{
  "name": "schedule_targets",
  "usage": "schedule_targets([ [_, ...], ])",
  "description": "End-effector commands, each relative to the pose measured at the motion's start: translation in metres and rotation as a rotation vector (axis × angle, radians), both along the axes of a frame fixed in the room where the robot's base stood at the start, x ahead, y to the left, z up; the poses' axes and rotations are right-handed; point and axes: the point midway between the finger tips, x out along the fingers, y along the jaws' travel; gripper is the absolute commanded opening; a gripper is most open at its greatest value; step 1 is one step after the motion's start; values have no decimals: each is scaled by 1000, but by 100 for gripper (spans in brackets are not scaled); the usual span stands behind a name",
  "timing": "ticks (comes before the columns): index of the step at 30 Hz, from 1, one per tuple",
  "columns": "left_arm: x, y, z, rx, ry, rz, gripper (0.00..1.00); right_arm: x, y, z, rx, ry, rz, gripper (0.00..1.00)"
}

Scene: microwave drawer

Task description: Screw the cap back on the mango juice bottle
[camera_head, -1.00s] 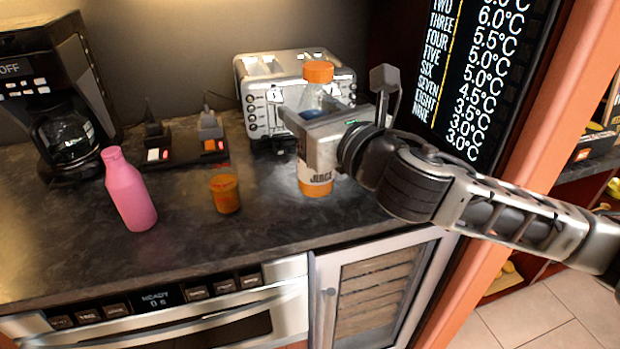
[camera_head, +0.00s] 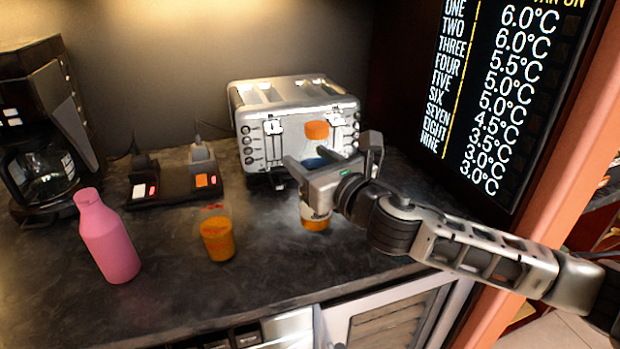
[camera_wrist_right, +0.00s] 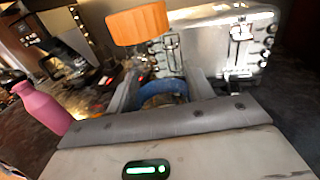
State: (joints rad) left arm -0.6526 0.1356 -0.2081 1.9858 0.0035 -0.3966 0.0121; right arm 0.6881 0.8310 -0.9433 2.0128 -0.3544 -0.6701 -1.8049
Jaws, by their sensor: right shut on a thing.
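A bottle with a white label and orange base (camera_head: 315,215) stands upright or nearly so on the dark counter in front of the toaster. My right gripper (camera_head: 310,168) is shut on its middle, with a finger on each side. Above the gripper is an orange cap (camera_head: 317,130), which also shows in the right wrist view (camera_wrist_right: 137,24). The part between cap and gripper looks clear, so I cannot tell whether the cap is screwed on. Something blue (camera_wrist_right: 163,92) shows between the fingers. My left gripper is not in view.
A steel toaster (camera_head: 290,100) stands close behind the bottle. A coffee maker (camera_head: 45,130) is at the far left. A display board (camera_head: 490,100) is at the right.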

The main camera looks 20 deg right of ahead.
Motion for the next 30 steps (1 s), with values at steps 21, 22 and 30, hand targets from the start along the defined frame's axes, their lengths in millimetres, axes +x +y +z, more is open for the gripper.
schedule_targets([
  [21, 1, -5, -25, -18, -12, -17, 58, 2, -4, -39, 0, -2, -5, 0],
  [22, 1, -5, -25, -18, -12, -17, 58, 2, -4, -39, 0, -2, -5, 0],
  [30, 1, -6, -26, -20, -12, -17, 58, 3, -4, -43, 0, 0, -5, 74],
])
